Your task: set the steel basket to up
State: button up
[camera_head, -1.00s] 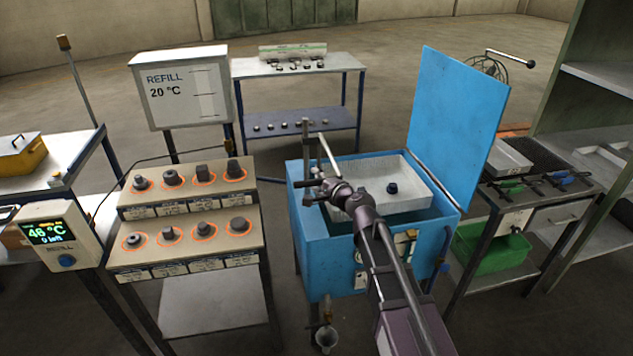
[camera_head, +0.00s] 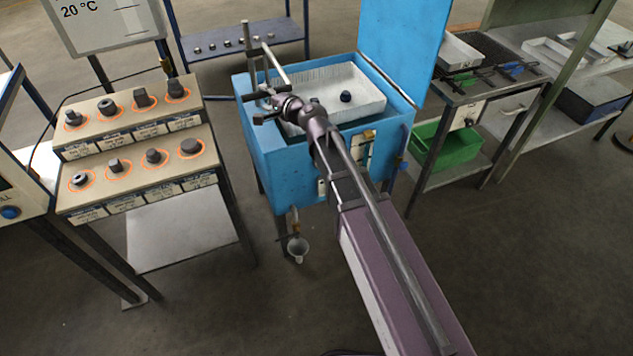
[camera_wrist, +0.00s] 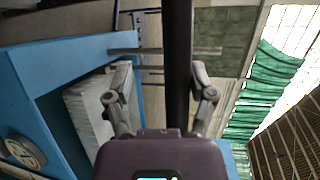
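The steel basket (camera_head: 362,87) is a pale perforated tray in the open blue tank (camera_head: 275,160), with its rim near the tank's top edge. A dark round part (camera_head: 346,96) lies in it. A grey lever bar (camera_head: 274,64) slants beside an upright post (camera_head: 247,55) at the tank's left side. My gripper (camera_head: 268,106) is at the lower end of this bar. In the wrist view, its fingers (camera_wrist: 162,95) stand apart on both sides of a dark bar (camera_wrist: 178,60), with gaps visible. The basket also shows at the left there (camera_wrist: 88,105).
The tank's blue lid (camera_head: 405,45) stands open behind it. A stepped rack (camera_head: 150,200) with several dark parts is on the left. A bench with a green bin (camera_head: 450,145) is on the right. A small cup (camera_head: 297,248) hangs below the tank's drain tap.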

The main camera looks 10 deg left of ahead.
jog(key=shift+f+b, duration=8.6)
jog(key=shift+f, duration=0.35)
jog(key=r+p+v, duration=0.1)
jog(key=p+v, duration=0.2)
jog(key=v, duration=1.1)
jog(key=s+d+f+n+g+b, duration=0.2)
jog(key=d+f+n+g, duration=0.1)
jog(key=n, duration=0.5)
jog(key=shift+d+f, duration=0.75)
jog(key=shift+f, duration=0.15)
jog(key=shift+a+y+b, duration=0.1)
jog(key=shift+y+b, duration=0.2)
jog(key=shift+b, duration=0.05)
jog(key=w+a+m+t+y+b, duration=0.1)
jog(key=m+b, duration=0.1)
jog(key=a+m+t+b, duration=0.1)
jog(key=m+t+b, duration=0.1)
jog(key=b, duration=0.1)
jog(key=w+a+m+t+y+b, duration=0.1)
jog(key=a+m+t+b, duration=0.1)
jog(key=b, duration=0.1)
jog(key=shift+w+a+r+y, duration=0.1)
jog(key=shift+w+r+y, duration=0.1)
jog(key=shift+w+y, duration=0.15)
